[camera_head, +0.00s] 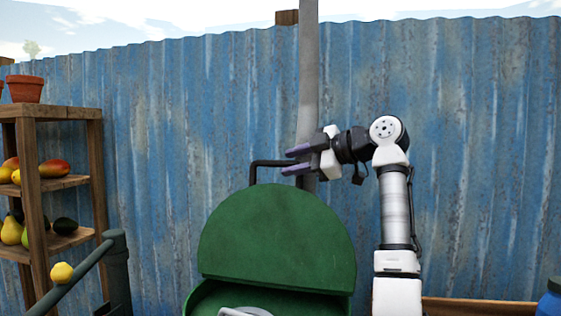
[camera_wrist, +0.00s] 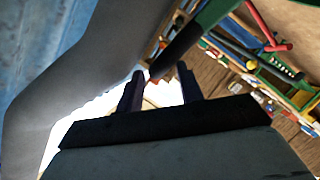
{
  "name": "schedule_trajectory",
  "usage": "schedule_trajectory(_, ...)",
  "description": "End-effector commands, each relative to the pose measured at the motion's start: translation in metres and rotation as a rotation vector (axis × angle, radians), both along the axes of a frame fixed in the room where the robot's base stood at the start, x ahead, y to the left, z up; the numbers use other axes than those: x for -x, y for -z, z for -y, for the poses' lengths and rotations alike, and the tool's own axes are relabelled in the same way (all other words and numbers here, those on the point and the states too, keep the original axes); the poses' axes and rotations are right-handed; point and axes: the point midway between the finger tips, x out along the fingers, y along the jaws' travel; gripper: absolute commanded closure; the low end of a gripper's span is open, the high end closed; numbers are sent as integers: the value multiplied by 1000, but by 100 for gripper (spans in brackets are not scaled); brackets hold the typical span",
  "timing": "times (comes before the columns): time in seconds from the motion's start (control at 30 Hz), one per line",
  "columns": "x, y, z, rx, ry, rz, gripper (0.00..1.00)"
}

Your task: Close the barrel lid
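The green barrel lid (camera_head: 277,238) stands raised, its broad face toward the head camera. Below it is the green rim of the barrel (camera_head: 200,298), with something light grey showing at the opening. A black bent bar (camera_head: 255,170) rises behind the top left of the lid. My gripper (camera_head: 290,160) is just above the lid's top edge, pointing left, with its two purple fingers apart. The wrist view also shows the gripper (camera_wrist: 161,88) with spread fingers and nothing clearly held. A dark bar with a green part lies beyond the fingertips there; I cannot tell whether they touch.
A grey pipe (camera_head: 308,75) stands right behind my gripper and looms close in the wrist view (camera_wrist: 75,70). A blue corrugated fence (camera_head: 480,150) closes the back. A wooden shelf (camera_head: 55,113) with fruit is at left, beside a dark green post and beam (camera_head: 118,270). A blue container (camera_head: 550,302) is at lower right.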

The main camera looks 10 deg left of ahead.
Motion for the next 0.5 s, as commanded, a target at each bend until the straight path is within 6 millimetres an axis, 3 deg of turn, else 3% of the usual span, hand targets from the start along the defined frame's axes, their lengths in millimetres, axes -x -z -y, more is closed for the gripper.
schedule_trajectory(0.2,-9,7,-29,0,0,-1,63)
schedule_trajectory(0.5,-12,11,-38,-1,1,0,63)
